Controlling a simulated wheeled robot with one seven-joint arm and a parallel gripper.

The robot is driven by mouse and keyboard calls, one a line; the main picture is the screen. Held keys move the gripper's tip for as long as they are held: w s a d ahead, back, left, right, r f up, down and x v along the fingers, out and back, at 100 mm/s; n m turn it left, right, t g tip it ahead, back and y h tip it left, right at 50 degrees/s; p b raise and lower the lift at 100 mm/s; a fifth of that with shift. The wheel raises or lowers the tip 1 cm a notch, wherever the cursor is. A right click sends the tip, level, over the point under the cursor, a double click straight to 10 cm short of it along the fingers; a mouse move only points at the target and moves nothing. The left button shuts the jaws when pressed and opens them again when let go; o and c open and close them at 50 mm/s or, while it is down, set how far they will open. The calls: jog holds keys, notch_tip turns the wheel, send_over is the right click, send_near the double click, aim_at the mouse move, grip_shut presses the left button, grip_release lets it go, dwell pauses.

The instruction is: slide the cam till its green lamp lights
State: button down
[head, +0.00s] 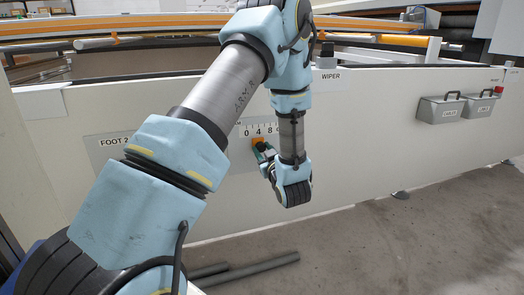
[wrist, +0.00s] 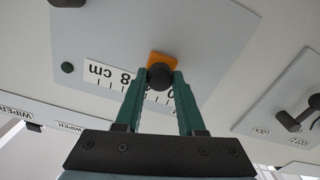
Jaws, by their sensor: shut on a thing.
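The cam is an orange block (wrist: 163,60) with a round black knob (wrist: 160,76), set on a grey plate with a cm scale. In the head view the orange cam (head: 258,141) sits just below the 4 of the scale (head: 262,130). My gripper (wrist: 160,82) is shut on the knob, its two green fingers on either side of it. In the head view my gripper (head: 263,152) is partly hidden by my wrist. A small round dark green lamp (wrist: 67,68) lies beyond the 8 cm end of the scale and looks unlit.
A FOOT 2 label (head: 114,141) is left of the scale. A WIPER label (head: 330,76) is on the panel's top edge. Two grey boxes with handles (head: 440,108) hang at right. Grey rods (head: 250,270) lie on the floor.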

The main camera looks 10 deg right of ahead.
jog(key=shift+d, duration=0.5)
jog(key=c, duration=0.5)
grip_release()
jog(key=s+d+p, duration=0.1)
jog(key=s, duration=0.9)
jog(key=shift+s+d+p, duration=0.15)
jog(key=shift+s+p, duration=0.15)
jog(key=shift+p, duration=0.05)
jog(key=shift+w, duration=0.1)
